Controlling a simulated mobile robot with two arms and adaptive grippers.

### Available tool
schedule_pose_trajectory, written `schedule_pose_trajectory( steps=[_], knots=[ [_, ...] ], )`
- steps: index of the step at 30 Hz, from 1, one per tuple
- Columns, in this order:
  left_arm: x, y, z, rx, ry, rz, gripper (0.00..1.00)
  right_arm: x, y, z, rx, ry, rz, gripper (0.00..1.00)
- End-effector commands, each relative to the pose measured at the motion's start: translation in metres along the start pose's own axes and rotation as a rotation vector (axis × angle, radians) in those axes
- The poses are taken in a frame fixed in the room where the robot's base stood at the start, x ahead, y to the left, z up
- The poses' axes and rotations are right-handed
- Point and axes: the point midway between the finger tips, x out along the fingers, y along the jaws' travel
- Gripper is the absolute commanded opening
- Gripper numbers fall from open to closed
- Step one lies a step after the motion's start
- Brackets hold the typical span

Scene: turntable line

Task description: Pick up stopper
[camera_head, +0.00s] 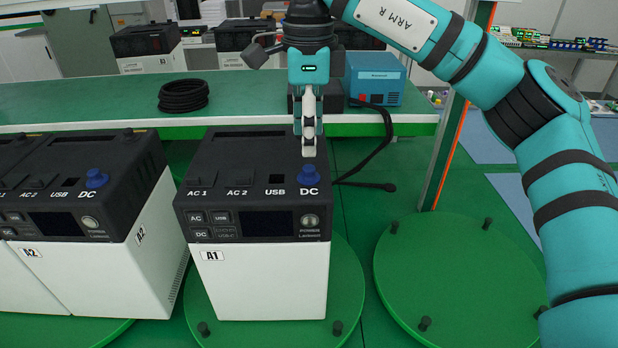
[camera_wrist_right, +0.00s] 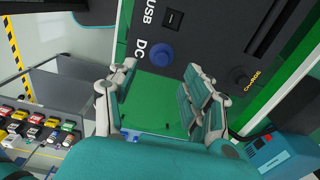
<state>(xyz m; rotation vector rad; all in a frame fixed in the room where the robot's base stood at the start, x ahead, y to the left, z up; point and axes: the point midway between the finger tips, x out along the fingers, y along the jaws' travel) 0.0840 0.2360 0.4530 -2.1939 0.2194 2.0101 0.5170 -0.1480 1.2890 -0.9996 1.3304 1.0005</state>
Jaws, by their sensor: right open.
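A blue stopper (camera_head: 308,175) sits at the DC label on top of the power unit A1 (camera_head: 262,280), which has a black top and white body. The stopper also shows in the right wrist view (camera_wrist_right: 161,54). My right gripper (camera_head: 309,152) hangs just above and behind the stopper, pointing down. In the right wrist view its two fingers (camera_wrist_right: 158,75) are spread, with nothing between them, and the stopper lies just beyond their tips. Another blue stopper (camera_head: 96,178) sits at the DC label on unit A2 (camera_head: 120,270). My left gripper is not in view.
Unit A1 stands on a green turntable (camera_head: 345,290). An empty green turntable (camera_head: 455,270) with dark pegs is to its right. Behind, a green bench (camera_head: 120,100) holds a black cable coil (camera_head: 183,96) and a teal box (camera_head: 375,78). A black cable (camera_head: 375,150) hangs behind A1.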

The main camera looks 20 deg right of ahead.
Motion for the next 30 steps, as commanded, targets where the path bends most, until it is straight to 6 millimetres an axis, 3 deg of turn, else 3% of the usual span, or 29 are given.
schedule_pose_trajectory(
  steps=[8,16,24,30],
  knots=[
    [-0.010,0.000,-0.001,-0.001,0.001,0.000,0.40,0.019,-0.001,-0.001,0.000,0.001,0.002,0.50],
    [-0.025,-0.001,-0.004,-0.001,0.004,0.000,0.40,0.057,-0.004,-0.002,0.000,0.000,0.001,0.50],
    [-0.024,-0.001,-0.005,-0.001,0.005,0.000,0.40,0.062,-0.004,-0.001,0.000,-0.002,-0.001,0.50],
    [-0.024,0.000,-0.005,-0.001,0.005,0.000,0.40,0.062,-0.004,-0.001,0.000,-0.001,-0.001,0.26]
  ],
)
